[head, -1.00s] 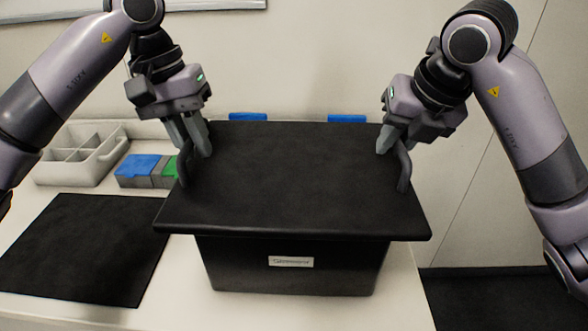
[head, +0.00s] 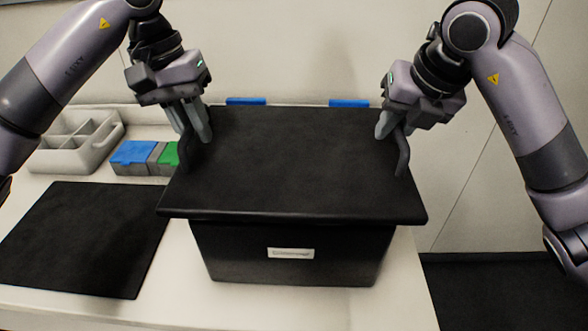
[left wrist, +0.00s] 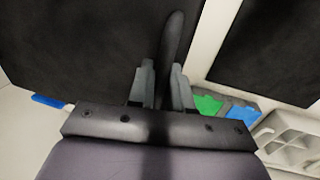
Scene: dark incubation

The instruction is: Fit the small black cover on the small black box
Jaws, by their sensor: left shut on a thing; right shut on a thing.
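The small black cover (head: 290,165) is a flat dark slab with a handle at each side. It is over the small black box (head: 240,255), which has a white label on its front. The cover overhangs the box at both sides, and the box's rim is hidden beneath it. Whether the cover rests on the rim or hovers just above it, I cannot tell. My left gripper (head: 192,130) is shut on the cover's left handle (head: 186,155). My right gripper (head: 388,130) is shut on the right handle (head: 402,155). In the left wrist view, the fingers (left wrist: 162,88) straddle the handle.
A black mat (head: 80,240) lies on the white table at the left. Behind it are a grey divided tray (head: 98,150) and small boxes with blue (head: 133,152) and green (head: 168,155) lids. Two blue pieces (head: 246,101) show behind the cover.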

